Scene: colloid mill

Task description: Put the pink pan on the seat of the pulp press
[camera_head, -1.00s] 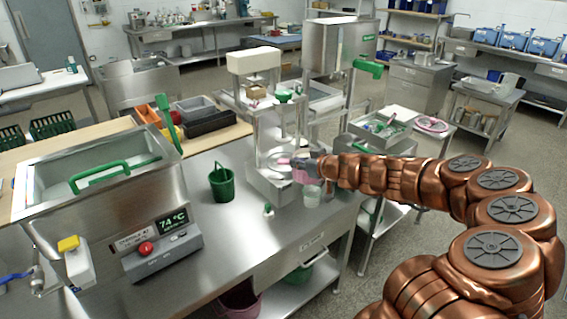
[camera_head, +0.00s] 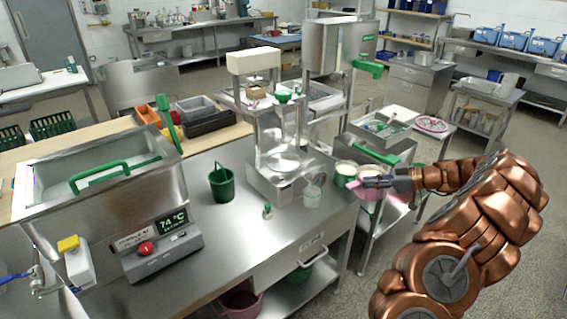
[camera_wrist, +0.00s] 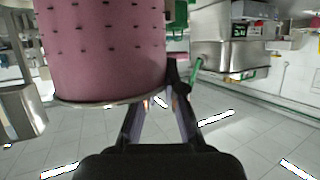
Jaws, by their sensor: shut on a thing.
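The pink pan (camera_head: 369,194) is at the right of the steel bench in the head view, near its right edge. My gripper (camera_head: 376,181) is shut on it at its side, and the pan is held off the bench. In the wrist view the pan (camera_wrist: 105,50) fills the upper left, a pink wall with rows of dark dots, beside my gripper's fingers (camera_wrist: 172,85). Its exact grip point is hard to see. The steel machine with a round pale plate (camera_head: 285,161) on the bench looks like the pulp press with its seat; the plate appears bare. The pan is to its right, apart.
A green pan (camera_head: 345,175) with pale contents is just left of the pink one. A clear beaker (camera_head: 312,193), small bottle (camera_head: 267,210) and green bucket (camera_head: 221,182) stand on the bench. A side stand (camera_head: 380,130) with a tray is behind. Open floor lies at right.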

